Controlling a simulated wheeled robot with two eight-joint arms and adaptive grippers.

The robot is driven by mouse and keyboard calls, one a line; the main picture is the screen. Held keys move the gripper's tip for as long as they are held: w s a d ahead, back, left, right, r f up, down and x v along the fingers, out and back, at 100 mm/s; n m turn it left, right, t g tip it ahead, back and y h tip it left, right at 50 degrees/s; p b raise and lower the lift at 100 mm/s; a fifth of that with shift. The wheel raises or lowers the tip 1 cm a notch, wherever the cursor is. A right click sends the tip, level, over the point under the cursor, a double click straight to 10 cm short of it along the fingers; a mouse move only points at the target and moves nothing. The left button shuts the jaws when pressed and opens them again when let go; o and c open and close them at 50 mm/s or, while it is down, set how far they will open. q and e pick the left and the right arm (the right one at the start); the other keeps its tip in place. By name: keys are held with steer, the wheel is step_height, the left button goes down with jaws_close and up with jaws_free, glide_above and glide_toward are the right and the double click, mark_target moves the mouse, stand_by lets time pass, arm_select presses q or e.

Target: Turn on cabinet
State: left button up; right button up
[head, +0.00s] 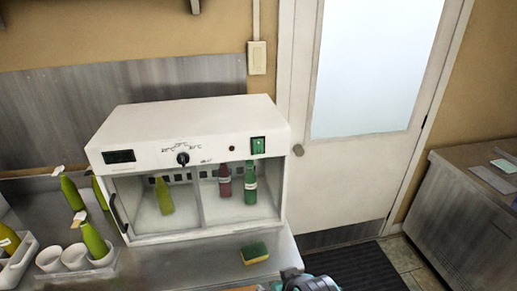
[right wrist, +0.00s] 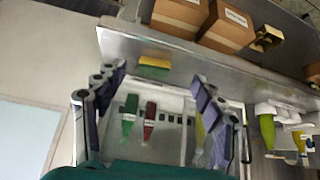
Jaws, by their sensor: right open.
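The white cabinet (head: 190,112) stands on the metal counter, with bottles behind its clear front. Its top panel has a dark display (head: 119,156), a black dial (head: 183,159), a small red light (head: 232,148) and a green switch (head: 258,145) at the right end. My right gripper (head: 308,284) only partly shows at the bottom edge of the head view, below and right of the cabinet. In the right wrist view my right gripper (right wrist: 158,76) is open and empty, its fingers apart, with the cabinet's bottle compartment beyond them. The switch cannot be made out there. My left gripper is not in view.
A yellow-green sponge (head: 254,253) lies on the counter in front of the cabinet. Green bottles (head: 71,193) and white cups (head: 75,256) stand at the left. Cardboard boxes (right wrist: 226,25) show in the wrist view. A door (head: 330,165) is right of the cabinet.

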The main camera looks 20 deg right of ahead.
steer(key=shift+w+d+r, duration=0.1)
steer(key=shift+w+r, duration=0.05)
steer(key=shift+r, duration=0.05)
steer(key=c, duration=0.5)
steer(key=shift+n+t+h, duration=0.5)
steer(key=shift+n+t, duration=0.2)
steer(key=shift+n, duration=0.2)
steer(key=w+d+r+p, duration=0.2)
steer(key=w+r+p, duration=0.1)
steer(key=shift+r, duration=0.15)
jaws_close()
steer(key=w+r+n+t+p, duration=0.4)
steer(key=r+n, duration=0.3)
steer(key=r, duration=0.2)
steer(key=w+r+n+t+h+p, duration=0.1)
steer(key=w+r+n+t+p, duration=0.2)
steer(key=w+r+n+p, duration=0.3)
step_height(320, 180, up, 4)
steer(key=shift+d+f+n+t+p, duration=0.15)
steer(key=shift+n+t+p, duration=0.35)
steer(key=shift+n, duration=0.5)
